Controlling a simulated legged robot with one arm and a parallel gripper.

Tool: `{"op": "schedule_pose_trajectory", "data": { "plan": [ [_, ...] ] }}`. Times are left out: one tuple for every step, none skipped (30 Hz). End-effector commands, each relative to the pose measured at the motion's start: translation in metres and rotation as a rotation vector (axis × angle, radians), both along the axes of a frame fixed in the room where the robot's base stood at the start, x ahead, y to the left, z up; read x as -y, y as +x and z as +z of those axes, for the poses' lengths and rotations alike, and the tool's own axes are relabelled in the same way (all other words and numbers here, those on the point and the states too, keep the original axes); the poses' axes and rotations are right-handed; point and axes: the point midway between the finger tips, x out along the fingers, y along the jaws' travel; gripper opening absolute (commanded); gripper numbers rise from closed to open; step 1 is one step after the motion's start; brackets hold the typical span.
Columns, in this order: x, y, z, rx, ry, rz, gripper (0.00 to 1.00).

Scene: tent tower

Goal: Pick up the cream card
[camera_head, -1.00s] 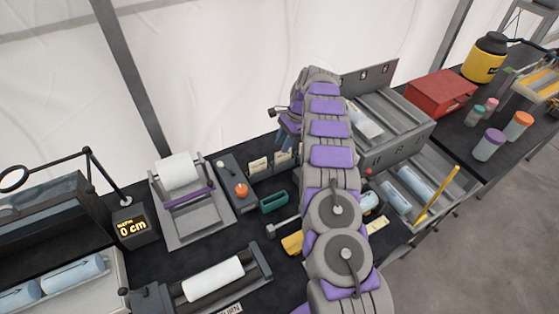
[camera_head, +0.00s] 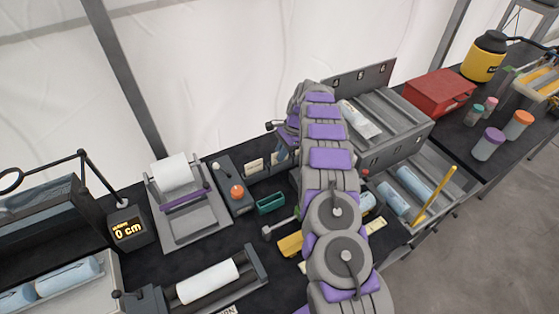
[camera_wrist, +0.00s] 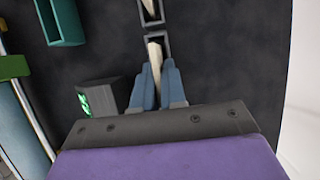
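Two cream cards stand in small dark holders on the black table. In the head view one cream card (camera_head: 254,166) is clear and the other (camera_head: 275,158) is partly behind my gripper (camera_head: 284,149). In the wrist view my gripper (camera_wrist: 157,73) has its two blue fingers on either side of one cream card (camera_wrist: 154,52), seen nearly edge-on in its holder. The fingertips look apart, with a narrow gap around the card. The other cream card (camera_wrist: 148,7) shows at the top edge, outside the fingers.
A teal open box (camera_head: 270,204) sits in front of the holders. A grey panel with an orange knob (camera_head: 237,192) is to their left. A grey roller rack (camera_head: 390,120) stands to the right of my arm. In the wrist view a dark box with a green display (camera_wrist: 88,101) is near the left finger.

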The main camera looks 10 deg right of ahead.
Motion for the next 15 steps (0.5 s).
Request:
{"op": "schedule_pose_trajectory", "data": {
  "plan": [
    [-0.0011,0.0,0.0001,0.0,-0.001,0.0,0.05],
    [-0.0018,0.0,0.0003,0.0,-0.002,0.001,0.02],
    [-0.0031,0.0,0.0004,0.0,-0.003,0.001,0.0],
    [-0.0037,0.0,0.0004,0.001,-0.004,0.001,0.0],
    [-0.0039,0.0001,0.0005,0.001,-0.004,0.001,0.0],
    [-0.0045,0.0,0.0005,0.001,-0.004,0.001,0.0],
    [-0.0051,0.0,0.0005,0.0,-0.005,0.002,0.0],
    [-0.0058,0.0,0.0005,0.0,-0.006,0.002,0.0],
    [-0.0064,0.0,0.0006,0.001,-0.006,0.003,0.0],
    [-0.0066,0.0,0.0006,0.0,-0.006,0.002,0.0],
    [-0.0065,0.0,0.0007,0.001,-0.006,0.003,0.0],
    [-0.0062,0.0,0.0005,0.0,-0.006,0.002,0.0],
    [-0.0058,0.0,0.0006,0.0,-0.006,0.002,0.0],
    [-0.0051,-0.0001,0.0005,0.0,-0.005,0.002,0.0],
    [-0.0042,0.0,0.0008,0.001,-0.004,0.001,0.0]
  ]
}}
